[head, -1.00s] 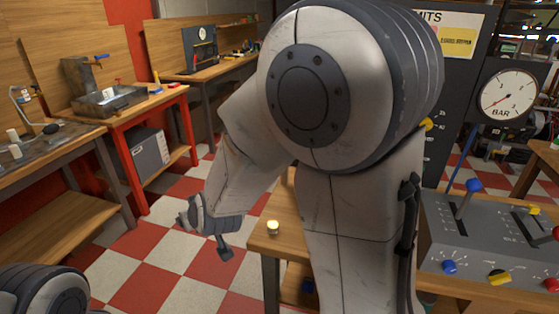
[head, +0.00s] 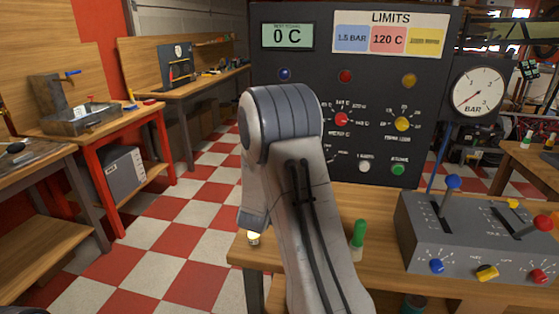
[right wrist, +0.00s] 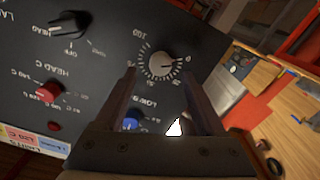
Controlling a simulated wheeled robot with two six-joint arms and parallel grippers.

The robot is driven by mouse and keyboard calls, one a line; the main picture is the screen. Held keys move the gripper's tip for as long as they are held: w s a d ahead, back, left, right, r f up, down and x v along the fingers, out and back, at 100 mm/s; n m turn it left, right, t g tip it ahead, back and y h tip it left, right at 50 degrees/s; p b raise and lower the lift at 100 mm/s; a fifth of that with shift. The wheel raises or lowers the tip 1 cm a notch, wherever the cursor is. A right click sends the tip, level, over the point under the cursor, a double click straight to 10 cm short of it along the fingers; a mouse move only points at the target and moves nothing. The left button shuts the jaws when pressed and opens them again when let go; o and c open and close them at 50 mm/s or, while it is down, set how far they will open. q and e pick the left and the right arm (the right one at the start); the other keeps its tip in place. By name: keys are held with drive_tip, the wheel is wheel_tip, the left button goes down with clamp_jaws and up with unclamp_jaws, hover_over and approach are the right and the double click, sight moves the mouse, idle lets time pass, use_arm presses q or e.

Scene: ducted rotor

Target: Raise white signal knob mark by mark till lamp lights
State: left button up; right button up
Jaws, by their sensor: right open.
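The white signal knob (right wrist: 163,66) shows in the right wrist view on the dark panel, ringed by scale marks. Its pointer seems to face right, near the 0 end of the scale. My right gripper (right wrist: 158,74) is open, with its two fingers reaching toward the knob, one on each side in the picture. Whether they touch it I cannot tell. A bright white shape (right wrist: 174,128) shows between the finger bases; I cannot tell what it is. In the head view my right arm hides this gripper and the knob. My left gripper is not in view.
The panel (head: 437,150) has a red knob (head: 342,119), a yellow knob (head: 403,124) and unlit-looking coloured lamps. A small pale-topped object (head: 254,237) and a green-topped one (head: 358,236) stand on the bench. A grey lever box (head: 480,240) is on the right.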

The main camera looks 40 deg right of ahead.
drive_tip(key=x, duration=0.3)
drive_tip(key=shift+w+d, duration=0.25)
drive_tip(key=shift+w, duration=0.05)
clamp_jaws()
drive_tip(key=shift+m+b, duration=3.5)
